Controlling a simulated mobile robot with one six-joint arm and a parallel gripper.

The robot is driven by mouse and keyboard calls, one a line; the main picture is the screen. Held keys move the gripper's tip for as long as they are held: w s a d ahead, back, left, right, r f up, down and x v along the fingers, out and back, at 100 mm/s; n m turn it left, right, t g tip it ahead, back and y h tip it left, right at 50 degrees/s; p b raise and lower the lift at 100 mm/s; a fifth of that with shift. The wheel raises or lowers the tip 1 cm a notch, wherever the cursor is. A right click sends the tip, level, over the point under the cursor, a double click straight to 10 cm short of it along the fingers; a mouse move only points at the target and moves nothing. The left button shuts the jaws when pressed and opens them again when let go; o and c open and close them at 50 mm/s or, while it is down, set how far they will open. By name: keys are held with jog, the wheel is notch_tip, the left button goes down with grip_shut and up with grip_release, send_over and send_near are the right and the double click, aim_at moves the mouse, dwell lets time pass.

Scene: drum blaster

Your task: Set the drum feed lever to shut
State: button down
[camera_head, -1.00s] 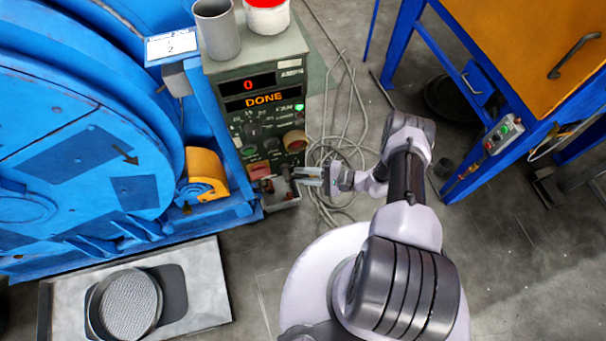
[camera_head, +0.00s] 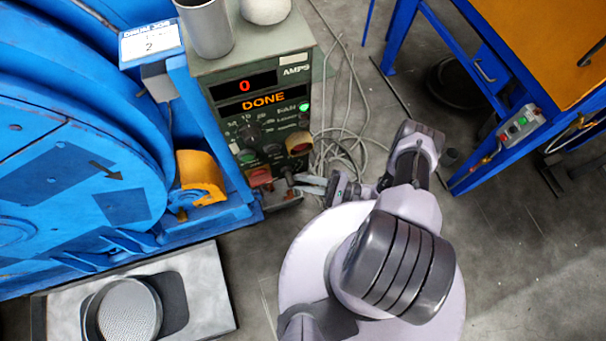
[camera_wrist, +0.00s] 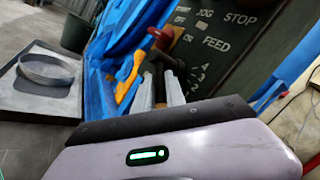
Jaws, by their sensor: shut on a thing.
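The green-grey control cabinet (camera_head: 285,110) stands beside the blue drum machine (camera_head: 60,110) and reads 0 and DONE. My gripper (camera_head: 306,185) is at the cabinet's lower front. In the wrist view my gripper (camera_wrist: 160,92) has its two pale fingers on either side of a brass and dark lever (camera_wrist: 159,88), shut on it. Beyond it is a panel (camera_wrist: 230,55) marked FEED, with OFF and ON, and the numbers 4, 3 and 2. A red knob (camera_wrist: 160,36) sits above the lever. Which setting the lever points to cannot be told.
A metal cup (camera_head: 207,25) and a white rounded container (camera_head: 265,8) stand on the cabinet. A grey tray with a round sieve (camera_head: 125,308) lies at lower left. Loose cables (camera_head: 345,140) lie on the floor right of the cabinet. A blue-framed orange-topped table (camera_head: 540,40) stands at upper right.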

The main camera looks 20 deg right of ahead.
jog(key=shift+w+d+r, duration=0.1)
jog(key=shift+w+d, duration=0.25)
jog(key=c, duration=1.5)
grip_release()
jog(key=shift+d, duration=0.1)
